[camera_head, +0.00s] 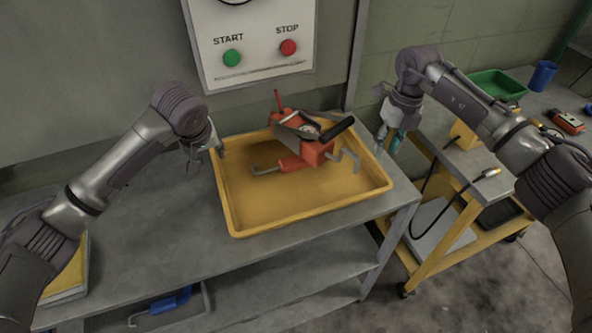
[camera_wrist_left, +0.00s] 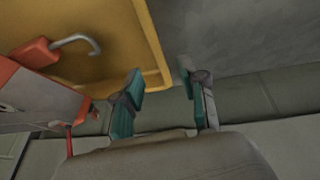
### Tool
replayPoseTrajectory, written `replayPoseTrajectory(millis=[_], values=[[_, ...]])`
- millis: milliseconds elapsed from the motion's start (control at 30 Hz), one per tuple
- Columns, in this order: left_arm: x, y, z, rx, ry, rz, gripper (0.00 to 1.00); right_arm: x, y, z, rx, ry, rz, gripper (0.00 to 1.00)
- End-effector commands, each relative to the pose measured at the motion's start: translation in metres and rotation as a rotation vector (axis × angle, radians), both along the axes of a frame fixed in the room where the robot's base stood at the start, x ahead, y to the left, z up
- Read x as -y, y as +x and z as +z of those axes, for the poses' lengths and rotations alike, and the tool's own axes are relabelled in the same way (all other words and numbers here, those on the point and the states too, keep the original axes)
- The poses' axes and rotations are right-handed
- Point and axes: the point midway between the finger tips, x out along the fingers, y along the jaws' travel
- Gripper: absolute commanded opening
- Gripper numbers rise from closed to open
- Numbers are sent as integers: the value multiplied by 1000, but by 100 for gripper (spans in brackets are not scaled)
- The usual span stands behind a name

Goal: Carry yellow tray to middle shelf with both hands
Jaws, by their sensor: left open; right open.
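The yellow tray (camera_head: 290,222) sits on the grey top of the shelf unit, with a red tool (camera_head: 316,150) with a black handle and grey hooked metal pieces in it. My left gripper (camera_head: 204,152) is at the tray's left rim, near its back corner. The left wrist view shows the open teal fingers (camera_wrist_left: 160,98) around the tray's edge (camera_wrist_left: 150,45), with no clear grip on it. My right gripper (camera_head: 388,136) is open beside the tray's right back corner, a little apart from it. The shelf (camera_head: 310,285) below the top shows partly.
A panel with START and STOP buttons (camera_head: 257,47) is on the wall behind. A yellow cart (camera_head: 440,245) with a cable stands close on the right. A green bin (camera_head: 497,85) is at the back right. A blue-handled item (camera_head: 170,300) lies on the shelf at lower left.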

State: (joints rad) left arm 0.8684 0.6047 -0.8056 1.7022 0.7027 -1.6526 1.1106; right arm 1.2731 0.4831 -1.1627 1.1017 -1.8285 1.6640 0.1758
Motion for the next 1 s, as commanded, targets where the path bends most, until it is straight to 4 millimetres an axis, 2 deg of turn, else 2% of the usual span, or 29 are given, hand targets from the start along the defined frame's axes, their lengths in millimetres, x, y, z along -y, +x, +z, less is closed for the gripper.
replayPoseTrajectory(millis=[33,200,400,833,1000], values=[[-1,4,-10,-3,1,2,42,-1,-1,-12,-4,1,0,42],[-2,16,-38,-1,0,0,42,-4,-2,-42,-4,1,-1,42],[-3,25,-59,0,0,0,42,-7,-3,-65,-1,1,1,42],[-4,28,-66,1,0,-1,42,-7,-3,-72,0,0,0,42],[-4,28,-66,1,0,-1,14,-7,-3,-72,0,0,0,13]])
